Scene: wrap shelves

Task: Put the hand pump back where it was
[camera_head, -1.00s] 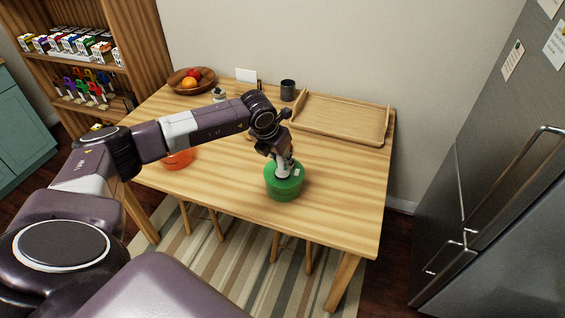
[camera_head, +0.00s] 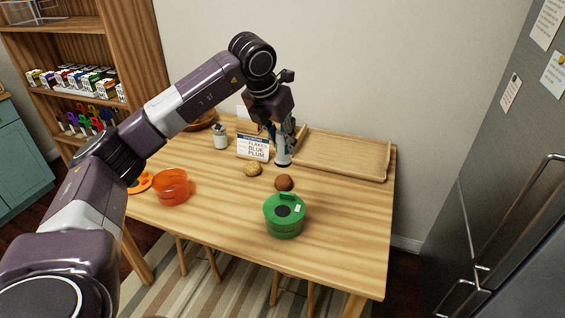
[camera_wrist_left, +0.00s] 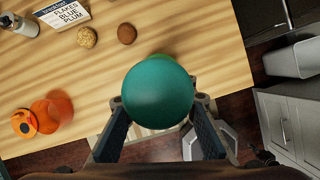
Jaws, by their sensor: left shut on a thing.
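My left gripper (camera_head: 276,128) is shut on the hand pump (camera_head: 282,157), which hangs upright with its whitish lower end down. In the left wrist view the pump's round teal top (camera_wrist_left: 157,92) sits between my two fingers (camera_wrist_left: 160,130) and hides most of what is below. In the head view the pump is in the air above the table (camera_head: 335,225), behind a green round container (camera_head: 285,217) with a dark round spot on its top. My right gripper is not in view.
An orange container (camera_head: 171,188), an orange lid (camera_head: 139,182), two cookies (camera_head: 253,169), a lettered card (camera_head: 252,147) and a jar (camera_head: 220,137) stand on the table. A wooden tray (camera_head: 350,167) lies behind. Left is a shelf (camera_head: 70,92) with boxes and colourful handled items. A fridge (camera_head: 500,180) is right.

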